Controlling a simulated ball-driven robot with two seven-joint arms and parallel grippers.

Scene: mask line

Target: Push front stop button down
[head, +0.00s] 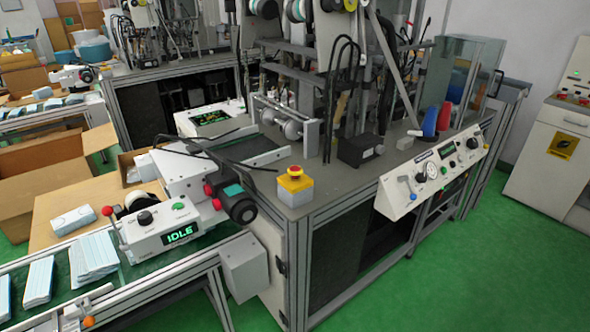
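A red mushroom stop button (295,171) sits on top of a small box (296,190) with a yellow upper part and a grey lower part. The box stands on the near corner of the grey machine table (325,195). The button's top is uncovered and nothing touches it. Whether it is pressed in cannot be told at this size. Neither of my grippers shows in the head view.
Left of the button stands a white machine head with a dark motor (238,204). A control box (160,228) reads IDLE beside a conveyor with stacked masks (95,255). A sloped control panel (432,170) is at right. Green floor (450,285) is clear at front right.

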